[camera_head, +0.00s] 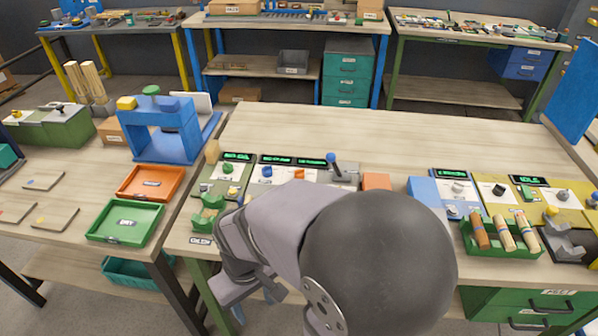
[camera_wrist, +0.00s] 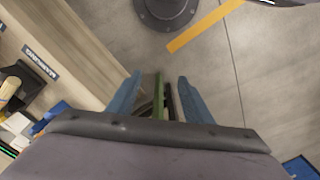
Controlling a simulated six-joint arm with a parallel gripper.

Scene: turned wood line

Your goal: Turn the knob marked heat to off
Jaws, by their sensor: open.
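Several control panels with coloured knobs line the front of the bench (camera_head: 400,135) in the head view. I see a green knob (camera_head: 228,168), a blue knob (camera_head: 267,171), an orange knob (camera_head: 299,173), a white knob (camera_head: 457,187) and a black knob (camera_head: 498,190). Their labels are too small to read, so I cannot tell which is marked heat. My arm hides part of the panel row.
A blue lever (camera_head: 331,158) stands up among the panels. A green tray (camera_head: 478,243) holds several turned wood pieces at the right. Orange (camera_head: 151,171) and green (camera_head: 125,238) bins sit on the left table. The bench behind the panels is clear.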

